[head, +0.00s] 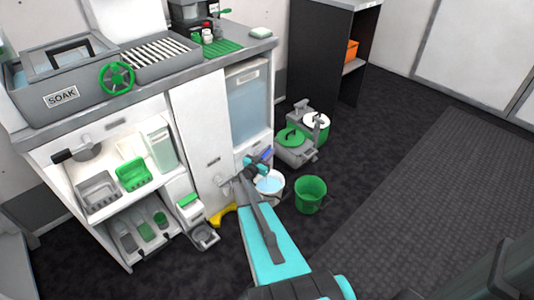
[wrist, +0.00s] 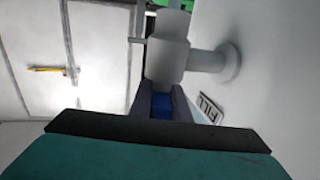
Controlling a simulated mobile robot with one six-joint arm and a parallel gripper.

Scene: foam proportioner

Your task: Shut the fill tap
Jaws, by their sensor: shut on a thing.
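The fill tap (wrist: 168,60) is a pale grey body on a short pipe that ends in a round flange on the white wall, in the wrist view. A FILL label (wrist: 209,107) is on the wall beside it. My gripper (wrist: 160,104) is shut on the tap's blue handle (wrist: 161,106), which shows between the two dark fingers. In the head view, my gripper (head: 257,166) is at the cabinet front below the water tank (head: 248,105), and the blue handle (head: 266,153) shows there. The gripper hides much of the tap. I cannot tell whether water runs.
A white bucket (head: 270,198) with bluish water stands below my gripper, with a green bucket (head: 310,194) to its right. A yellow object (head: 223,214) lies at the cabinet foot. The floor at right is clear.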

